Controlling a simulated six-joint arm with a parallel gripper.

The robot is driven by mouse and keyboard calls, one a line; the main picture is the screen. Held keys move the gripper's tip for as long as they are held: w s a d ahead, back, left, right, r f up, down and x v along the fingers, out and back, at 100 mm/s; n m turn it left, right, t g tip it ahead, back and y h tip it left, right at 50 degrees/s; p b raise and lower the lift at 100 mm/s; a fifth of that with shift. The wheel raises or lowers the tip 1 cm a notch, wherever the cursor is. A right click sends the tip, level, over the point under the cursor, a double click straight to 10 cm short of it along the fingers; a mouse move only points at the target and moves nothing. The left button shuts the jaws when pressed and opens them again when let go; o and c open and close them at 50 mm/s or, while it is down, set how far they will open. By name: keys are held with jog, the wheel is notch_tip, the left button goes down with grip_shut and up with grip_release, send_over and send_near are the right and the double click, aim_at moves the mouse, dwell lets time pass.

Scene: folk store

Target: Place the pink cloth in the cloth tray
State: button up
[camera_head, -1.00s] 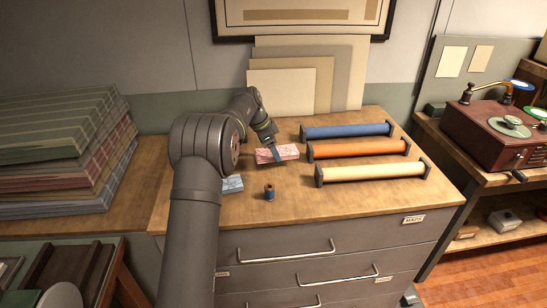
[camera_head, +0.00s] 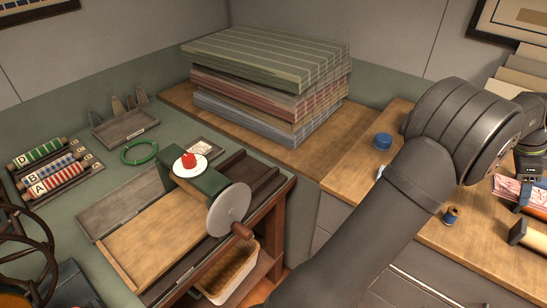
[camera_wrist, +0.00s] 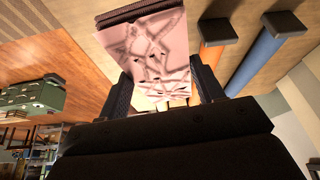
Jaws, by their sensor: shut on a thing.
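In the wrist view the pink cloth (camera_wrist: 150,52) sits between the two dark fingers (camera_wrist: 163,92). No tray is clearly marked as the cloth tray.
A hand-cranked press (camera_head: 205,185) with a wheel stands on the bench. Striped rollers (camera_head: 50,170) lie at left. Tall stacked fabric (camera_head: 270,75) stands between bench and cabinet. A blue tin (camera_head: 382,141) and a thread spool (camera_head: 451,215) are on the cabinet top near my arm.

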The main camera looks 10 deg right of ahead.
notch_tip(320, 180, up, 9)
jog(key=w+a+n+t, duration=0.2)
jog(key=w+a+n, duration=0.4)
jog(key=w+a, duration=0.6)
jog(key=w+a+n+t, duration=0.3)
jog(key=w+a+n, duration=0.45)
jog(key=w, duration=0.85)
jog(key=w+a+n+t+y, duration=0.15)
jog(key=w+a+n, duration=0.35)
jog(key=a, duration=0.8)
jog(key=w+a+n+y, duration=0.2)
jog(key=w+a+n, duration=0.35)
jog(key=a, duration=0.65)
jog(key=w+a+n+t+y, duration=0.1)
jog(key=w+a+n, duration=0.4)
jog(key=a, duration=0.8)
jog(key=a+n+g+y, duration=0.15)
jog(key=a+n, duration=0.35)
jog(key=a, duration=0.9)
jog(key=n+g, duration=0.6)
jog(key=n, duration=1.2)
send_over(112, 212)
jog(key=w+d, duration=0.1)
jog(key=w, duration=0.1)
jog(key=shift+y, duration=0.3)
jog(key=f, duration=3)
jog(key=shift+s+a+f, duration=0.1)
jog(key=shift+s+f, duration=0.3)
jog(key=shift+f, duration=0.1)
